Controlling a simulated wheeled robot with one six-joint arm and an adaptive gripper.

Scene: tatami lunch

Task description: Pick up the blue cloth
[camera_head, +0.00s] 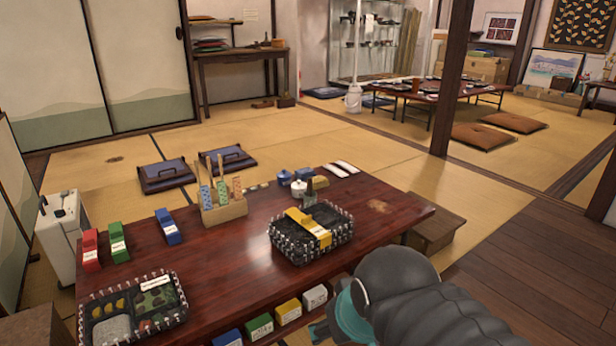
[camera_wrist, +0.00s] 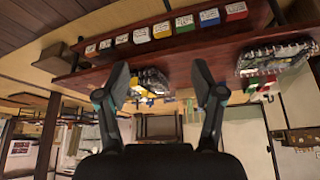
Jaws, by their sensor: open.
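A blue folded item with a white label (camera_head: 167,226), which looks like the blue cloth, lies on the dark red low table (camera_head: 385,222) in the head view. It is at the table's left part, beside a similar green item (camera_head: 118,241) and red item (camera_head: 91,250). In the wrist view I cannot pick it out surely. My gripper (camera_wrist: 160,85) is open and empty, its two fingers wide apart in the wrist view. In the head view my arm is at the bottom right, well apart from the blue item; its fingertips are mostly hidden there.
A wooden holder (camera_head: 223,211) stands just right of the blue item. A black-and-white tray (camera_head: 283,242) bears a yellow item (camera_head: 308,227). Another tray (camera_head: 182,306) is at the front left. Several coloured boxes line the table's front side, including a yellow box (camera_head: 289,312).

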